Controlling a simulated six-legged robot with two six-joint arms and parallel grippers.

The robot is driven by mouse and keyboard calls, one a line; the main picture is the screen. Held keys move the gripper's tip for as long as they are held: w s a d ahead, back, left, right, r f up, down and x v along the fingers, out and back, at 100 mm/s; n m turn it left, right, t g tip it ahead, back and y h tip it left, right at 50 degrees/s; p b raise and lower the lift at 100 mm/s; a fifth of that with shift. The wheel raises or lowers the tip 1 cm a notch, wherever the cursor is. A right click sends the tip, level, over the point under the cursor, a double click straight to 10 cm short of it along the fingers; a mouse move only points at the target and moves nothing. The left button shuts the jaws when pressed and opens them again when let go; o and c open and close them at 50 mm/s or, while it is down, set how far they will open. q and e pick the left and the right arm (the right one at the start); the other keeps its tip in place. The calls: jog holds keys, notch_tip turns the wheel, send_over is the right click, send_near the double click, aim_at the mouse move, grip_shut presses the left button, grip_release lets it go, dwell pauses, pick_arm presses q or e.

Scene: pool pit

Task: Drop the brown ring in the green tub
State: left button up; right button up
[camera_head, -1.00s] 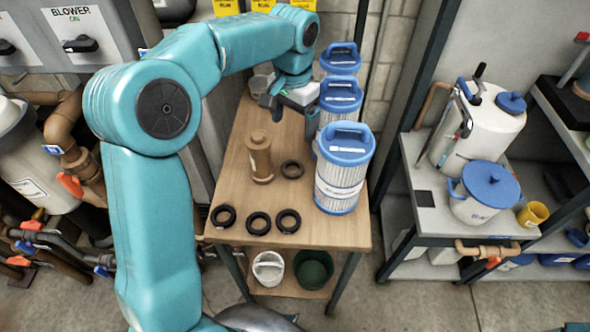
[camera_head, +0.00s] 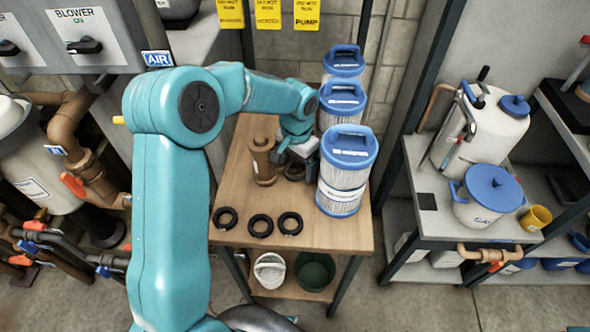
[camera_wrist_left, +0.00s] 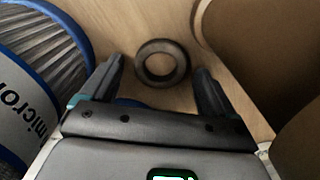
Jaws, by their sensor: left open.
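A dark brownish ring (camera_wrist_left: 147,73) lies flat on the wooden bench top in the left wrist view, between and beyond my fingertips. In the head view the ring (camera_head: 295,174) is mostly hidden by my left gripper (camera_head: 298,160). My left gripper (camera_wrist_left: 160,72) is open and empty, pointing down above the ring with a finger to each side. The green tub (camera_head: 315,271) stands on the bench's lower shelf, right of a white tub. My right gripper is not in view.
Three dark rings (camera_head: 261,225) lie in a row near the bench's (camera_head: 330,236) front edge. A brown cylinder (camera_head: 263,160) stands just left of my gripper. Blue-capped filter cartridges (camera_head: 343,185) stand close on the right. A white tub (camera_head: 270,270) sits beside the green tub.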

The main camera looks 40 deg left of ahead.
aim_at(296, 172)
pick_arm(q)
jog(key=c, duration=1.2)
jog(key=shift+r, duration=0.2)
notch_tip(296, 172, up, 20)
jog(key=shift+f+p, duration=0.1)
jog(key=shift+p, duration=0.35)
